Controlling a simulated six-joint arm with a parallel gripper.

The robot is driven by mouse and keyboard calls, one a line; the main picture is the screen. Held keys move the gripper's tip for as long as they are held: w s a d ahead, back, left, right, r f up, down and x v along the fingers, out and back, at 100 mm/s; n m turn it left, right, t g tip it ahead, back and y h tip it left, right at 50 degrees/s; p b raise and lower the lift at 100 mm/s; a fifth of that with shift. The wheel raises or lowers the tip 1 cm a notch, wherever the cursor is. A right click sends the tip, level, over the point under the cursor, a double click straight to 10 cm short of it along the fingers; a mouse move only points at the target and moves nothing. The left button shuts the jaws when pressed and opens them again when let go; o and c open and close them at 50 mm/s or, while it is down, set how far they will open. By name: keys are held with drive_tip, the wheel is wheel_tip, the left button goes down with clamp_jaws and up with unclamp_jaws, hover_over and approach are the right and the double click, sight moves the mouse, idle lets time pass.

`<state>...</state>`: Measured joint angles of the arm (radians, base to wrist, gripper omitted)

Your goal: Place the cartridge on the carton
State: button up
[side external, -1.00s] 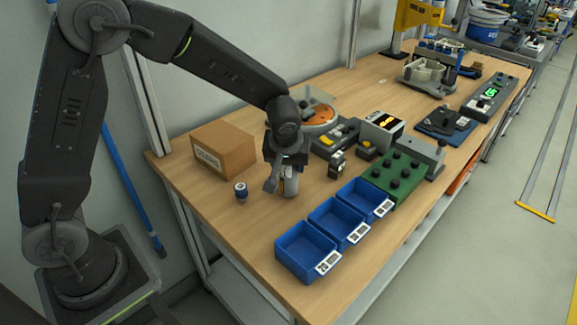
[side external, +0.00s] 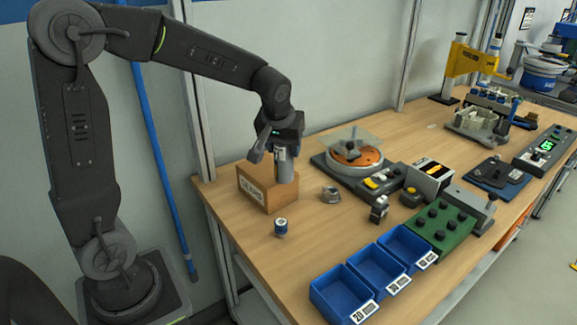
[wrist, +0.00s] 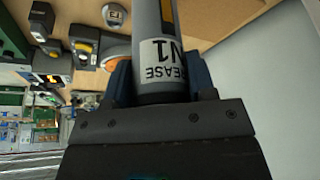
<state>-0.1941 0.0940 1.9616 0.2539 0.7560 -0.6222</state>
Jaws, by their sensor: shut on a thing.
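My gripper (side external: 287,146) points down and is shut on the grey cartridge (side external: 286,168), which hangs upright below it. The cartridge's lower end is at the right part of the top of the brown carton (side external: 262,195), near the back left of the table; I cannot tell whether it touches. In the wrist view, the cartridge (wrist: 155,60) sits between the dark jaws (wrist: 160,85), with a white label reading "GREASE N1".
Blue bins (side external: 343,294) line the front edge. The wooden table (side external: 300,250) has bare room at front left.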

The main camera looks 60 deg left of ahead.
drive_tip(key=s+a+r, duration=0.4)
drive_tip(key=a, duration=0.4)
drive_tip(key=s+a+r, duration=0.4)
drive_tip(key=a+r, duration=0.1)
drive_tip(key=a, duration=0.4)
drive_tip(key=shift+m, duration=0.4)
drive_tip(key=shift+w+d+f, duration=1.2)
drive_tip(key=shift+w+f, duration=0.3)
drive_tip(key=shift+f, duration=0.35)
drive_tip(key=shift+w+d+f, duration=1.15)
drive_tip(key=shift+w+f, duration=0.3)
drive_tip(key=shift+f, duration=0.45)
drive_tip(key=shift+w+d+f, duration=1.2)
drive_tip(key=shift+w+f, duration=0.3)
drive_tip(key=shift+f, duration=0.35)
drive_tip(key=shift+f, duration=0.1)
drive_tip(key=o, duration=1)
drive_tip(key=shift+f, duration=0.1)
